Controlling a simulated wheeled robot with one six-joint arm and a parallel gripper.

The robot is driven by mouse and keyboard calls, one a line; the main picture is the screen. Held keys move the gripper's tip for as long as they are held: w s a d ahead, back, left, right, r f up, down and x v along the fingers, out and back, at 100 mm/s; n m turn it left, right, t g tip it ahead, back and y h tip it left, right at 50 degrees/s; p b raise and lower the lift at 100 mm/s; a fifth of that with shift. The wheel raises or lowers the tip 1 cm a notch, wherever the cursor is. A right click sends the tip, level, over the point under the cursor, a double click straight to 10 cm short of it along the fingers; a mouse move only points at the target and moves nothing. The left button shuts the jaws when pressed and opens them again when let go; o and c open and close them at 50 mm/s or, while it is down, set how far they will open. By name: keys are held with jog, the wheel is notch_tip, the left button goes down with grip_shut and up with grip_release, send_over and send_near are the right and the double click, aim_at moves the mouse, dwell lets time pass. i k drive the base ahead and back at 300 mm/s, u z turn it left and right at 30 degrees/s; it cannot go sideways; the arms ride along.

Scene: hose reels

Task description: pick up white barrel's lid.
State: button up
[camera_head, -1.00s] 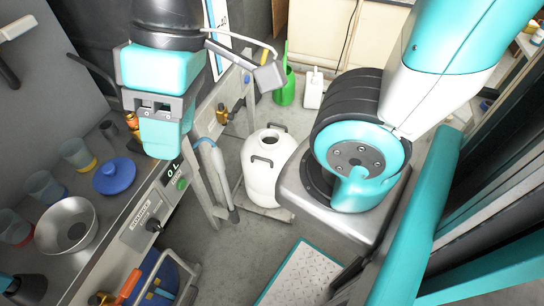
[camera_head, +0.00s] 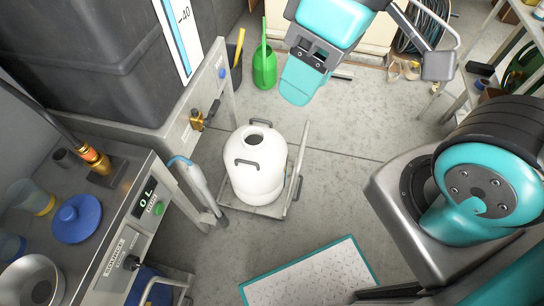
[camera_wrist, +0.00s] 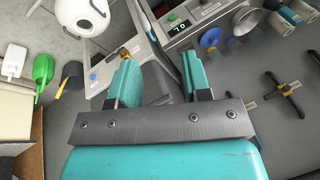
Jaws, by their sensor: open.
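The white barrel (camera_head: 257,175) stands upright on a small trolley, with two dark handles and a dark mouth on top that looks open. It is cut off at the top of the wrist view (camera_wrist: 82,14). No white lid shows. A blue round lid-like piece with a knob (camera_head: 77,218) lies on the counter at the left; it also shows in the wrist view (camera_wrist: 210,38). My gripper (camera_head: 299,84) appears above and right of the barrel in the head view. In the wrist view its two teal fingers (camera_wrist: 160,80) are apart with nothing held between them.
The counter (camera_head: 110,195) at left holds cups, a metal bowl (camera_head: 32,284) and a display panel. A grey hose nozzle (camera_head: 195,182) hangs beside the barrel. A green watering can (camera_head: 264,68) stands behind. A teal-edged plate (camera_head: 312,277) lies in front. Floor right of the trolley is clear.

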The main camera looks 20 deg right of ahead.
aim_at(78, 216)
jog(key=z, duration=0.8)
jog(key=k, duration=1.25)
jog(key=u, duration=1.95)
jog(key=i, duration=1)
jog(key=z, duration=0.05)
